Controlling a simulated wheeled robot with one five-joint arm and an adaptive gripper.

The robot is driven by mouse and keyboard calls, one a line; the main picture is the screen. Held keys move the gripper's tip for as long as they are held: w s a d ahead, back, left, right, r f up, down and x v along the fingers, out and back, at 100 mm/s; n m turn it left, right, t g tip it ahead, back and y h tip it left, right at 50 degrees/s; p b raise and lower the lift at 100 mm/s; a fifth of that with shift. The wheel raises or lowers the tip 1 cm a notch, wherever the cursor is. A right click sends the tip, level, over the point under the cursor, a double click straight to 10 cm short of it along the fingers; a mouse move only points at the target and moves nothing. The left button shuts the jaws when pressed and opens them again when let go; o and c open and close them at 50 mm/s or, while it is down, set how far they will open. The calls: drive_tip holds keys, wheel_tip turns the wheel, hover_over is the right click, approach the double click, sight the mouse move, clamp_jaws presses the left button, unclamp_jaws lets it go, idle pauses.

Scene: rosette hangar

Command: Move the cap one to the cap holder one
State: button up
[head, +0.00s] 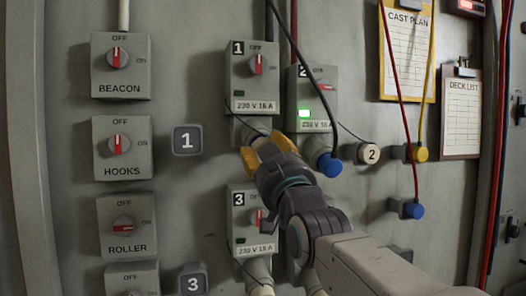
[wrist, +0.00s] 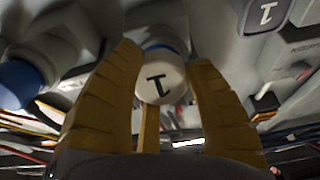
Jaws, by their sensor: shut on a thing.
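Cap one is a round pale cap marked 1 (wrist: 158,88), seen upside down between my fingers in the wrist view. It sits at the lower outlet of the grey switch box marked 1 (head: 252,85), with a blue ring (wrist: 163,46) behind it. My gripper (head: 263,148) has yellow fingers and is shut on the cap; in the head view the fingers mostly hide it. A square grey piece marked 1 (head: 187,140), apparently cap holder one, is on the wall to the left of my gripper. It also shows at the wrist view's upper right (wrist: 267,14).
Box 2 (head: 314,98) has a lit green lamp and a blue plug (head: 329,165) below it, close right of my gripper. Box 3 (head: 252,218) is below. Switch boxes such as HOOKS (head: 122,147) line the left. Cables hang at the right.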

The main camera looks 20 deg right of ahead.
drive_tip(key=shift+b+v, duration=1.55)
drive_tip(key=shift+v, duration=0.7)
drive_tip(key=shift+r, duration=0.1)
